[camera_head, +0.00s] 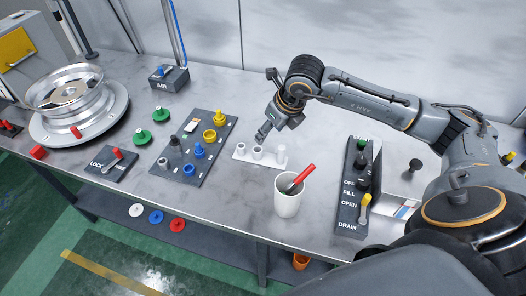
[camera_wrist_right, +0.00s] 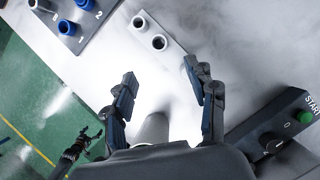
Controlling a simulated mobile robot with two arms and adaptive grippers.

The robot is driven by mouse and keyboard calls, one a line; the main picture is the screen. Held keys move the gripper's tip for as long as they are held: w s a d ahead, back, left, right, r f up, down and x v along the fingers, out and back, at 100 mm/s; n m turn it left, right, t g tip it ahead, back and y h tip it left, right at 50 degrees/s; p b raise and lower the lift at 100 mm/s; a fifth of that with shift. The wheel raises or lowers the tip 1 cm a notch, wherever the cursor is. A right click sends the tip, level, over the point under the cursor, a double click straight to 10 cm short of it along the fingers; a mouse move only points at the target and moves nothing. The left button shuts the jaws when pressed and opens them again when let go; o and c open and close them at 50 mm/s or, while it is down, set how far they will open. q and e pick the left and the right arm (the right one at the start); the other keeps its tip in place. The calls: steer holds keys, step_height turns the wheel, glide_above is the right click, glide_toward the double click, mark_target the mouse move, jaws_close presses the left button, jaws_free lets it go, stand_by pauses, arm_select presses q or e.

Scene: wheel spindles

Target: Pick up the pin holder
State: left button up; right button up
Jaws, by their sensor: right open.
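The pin holder (camera_head: 243,153) is a white block with a row of white cylinders, lying on the grey table in the head view. The cylinder at its right end is taller and plain. My right gripper (camera_head: 262,134) hangs just behind and above it, tilted down. In the right wrist view the pin holder (camera_wrist_right: 146,34) shows two open sockets beyond the fingertips. My right gripper (camera_wrist_right: 168,88) is open there with nothing between its fingertips. A white cylindrical shape lower between the fingers is partly hidden by the gripper body. My left gripper does not show in the head view.
A white cup (camera_head: 288,200) with a red pen stands close in front of the holder. A control box (camera_head: 352,208) is to the right. A dark board (camera_head: 183,172) with coloured knobs is to the left, beyond a narrow bare strip. A wheel rim (camera_head: 72,92) stands farther left.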

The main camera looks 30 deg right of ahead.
steer(key=p, duration=0.2)
glide_toward(258, 150)
steer(key=f, duration=0.1)
steer(key=a+f, duration=0.1)
steer(key=shift+w+f, duration=0.25)
steer(key=shift+f, duration=0.05)
steer(key=shift+w+a+f, duration=0.1)
steer(key=shift+f, duration=0.1)
steer(key=p+x, duration=0.2)
steer(key=x, duration=0.2)
steer(key=shift+f, duration=0.1)
steer(key=shift+w+f, duration=0.15)
steer(key=shift+f, duration=0.15)
jaws_close()
